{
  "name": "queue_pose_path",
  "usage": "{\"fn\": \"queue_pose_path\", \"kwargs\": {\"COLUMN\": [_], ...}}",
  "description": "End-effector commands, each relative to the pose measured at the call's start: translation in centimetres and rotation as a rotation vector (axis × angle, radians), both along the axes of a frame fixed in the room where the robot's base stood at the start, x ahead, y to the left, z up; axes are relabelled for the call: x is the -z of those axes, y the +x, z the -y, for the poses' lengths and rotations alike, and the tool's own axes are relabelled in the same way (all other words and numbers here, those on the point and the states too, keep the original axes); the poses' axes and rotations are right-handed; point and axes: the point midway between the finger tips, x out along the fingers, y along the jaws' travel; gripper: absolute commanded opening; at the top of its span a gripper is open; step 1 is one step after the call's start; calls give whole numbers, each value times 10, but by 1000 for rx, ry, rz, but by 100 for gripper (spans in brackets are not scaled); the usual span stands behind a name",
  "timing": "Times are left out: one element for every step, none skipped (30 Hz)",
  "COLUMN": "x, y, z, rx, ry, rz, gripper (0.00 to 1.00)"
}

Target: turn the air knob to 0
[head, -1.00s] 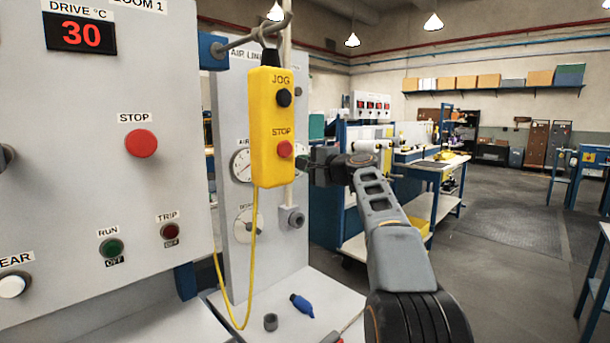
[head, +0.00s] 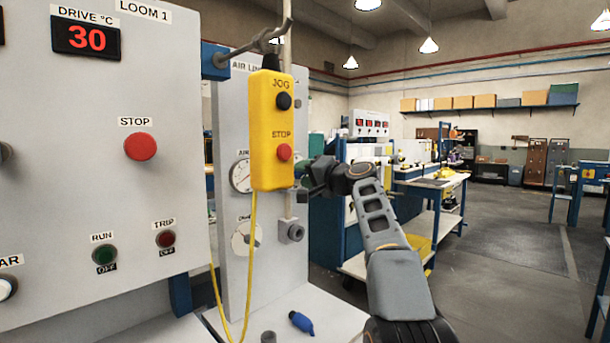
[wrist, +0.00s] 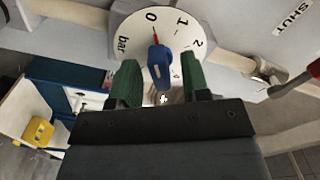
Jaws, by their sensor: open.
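In the wrist view the air knob (wrist: 160,66) is blue and sits at the lower part of a round white dial (wrist: 181,24) marked 0, 1, 2 and bar. A red pointer above the knob points close to the 0. My gripper (wrist: 159,84) is open, with one green finger on each side of the knob. I cannot tell whether either finger touches it. In the head view my gripper (head: 305,178) reaches behind the hanging yellow pendant (head: 271,130), which hides the knob.
The pendant, with JOG and STOP buttons, hangs in front of the grey air line panel (head: 228,115). A blue-handled tool (head: 301,322) lies on the white surface below. A red lever (wrist: 296,82) is near the SHUT label.

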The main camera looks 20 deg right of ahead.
Motion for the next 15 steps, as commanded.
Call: {"fn": "queue_pose_path", "kwargs": {"x": [1, 1, 2, 3, 4, 4, 4, 4, 4, 4, 4, 3, 2, 2, 2], "y": [-3, -5, -9, -13, -17, -23, -27, -32, -37, -41, -45, -49, -52, -55, -58], "z": [1, 2, 5, 7, 9, 11, 13, 16, 18, 19, 21, 23, 24, 25, 27], "rx": [1, 0, 1, 3, 3, 3, 3, 4, 3, 3, 3, 3, 3, 1, 3], "ry": [-1, 0, 0, 0, 0, 0, 0, 0, 0, 0, 0, 1, 1, 1, 1], "rz": [1, 2, 2, 2, 2, 2, 2, 1, 2, 2, 2, 2, 1, 2, 1], "gripper": [43, 43, 43, 43, 43, 43, 43, 43, 43, 43, 43, 43, 43, 43, 43]}}
